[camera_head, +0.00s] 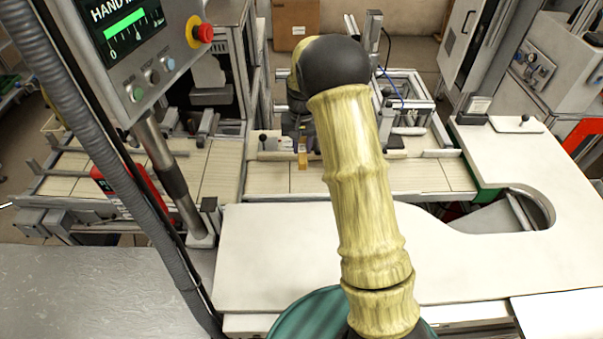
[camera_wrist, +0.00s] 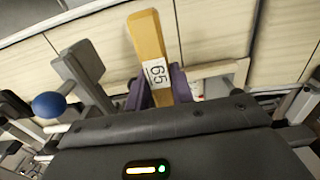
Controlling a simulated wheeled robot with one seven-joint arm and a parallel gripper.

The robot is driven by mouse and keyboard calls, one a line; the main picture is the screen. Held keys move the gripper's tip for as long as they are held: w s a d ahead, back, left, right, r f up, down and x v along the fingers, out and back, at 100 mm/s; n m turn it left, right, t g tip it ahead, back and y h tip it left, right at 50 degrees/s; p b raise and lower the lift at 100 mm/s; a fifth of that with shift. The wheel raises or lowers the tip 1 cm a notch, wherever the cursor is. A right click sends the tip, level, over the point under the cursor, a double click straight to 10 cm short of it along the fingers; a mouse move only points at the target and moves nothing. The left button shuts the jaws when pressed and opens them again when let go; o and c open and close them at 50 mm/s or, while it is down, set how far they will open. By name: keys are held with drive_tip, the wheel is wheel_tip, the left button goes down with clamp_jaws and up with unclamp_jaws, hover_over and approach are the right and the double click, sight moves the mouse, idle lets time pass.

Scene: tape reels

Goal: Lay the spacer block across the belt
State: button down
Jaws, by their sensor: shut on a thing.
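The spacer block (camera_wrist: 147,38) is a flat, orange-yellow wooden bar with a white label reading 65. My gripper (camera_wrist: 158,88) has purple fingers on both sides of it and is shut on its near end. The block's far end sticks out over the belt (camera_wrist: 215,30), a cream, slatted surface. In the head view the block (camera_head: 302,158) shows small below my gripper (camera_head: 300,130), at the belt (camera_head: 430,176). My arm hides part of the belt there. I cannot tell whether the block touches the belt.
A blue-knobbed post (camera_wrist: 50,104) stands left of my gripper in the wrist view. A hand-readout panel (camera_head: 135,45) with a red button stands at left in the head view. A white worktop (camera_head: 265,250) lies clear in front of the belt. Metal frames stand behind it.

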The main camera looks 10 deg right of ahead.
drive_tip(key=p, duration=0.1)
hover_over(302, 175)
drive_tip(key=shift+f, duration=2.75)
drive_tip(key=shift+f+p, duration=0.6)
drive_tip(key=shift+f, duration=1.3)
drive_tip(key=shift+f, duration=0.15)
drive_tip(key=c, duration=1.2)
unclamp_jaws()
drive_tip(key=shift+w, duration=0.1)
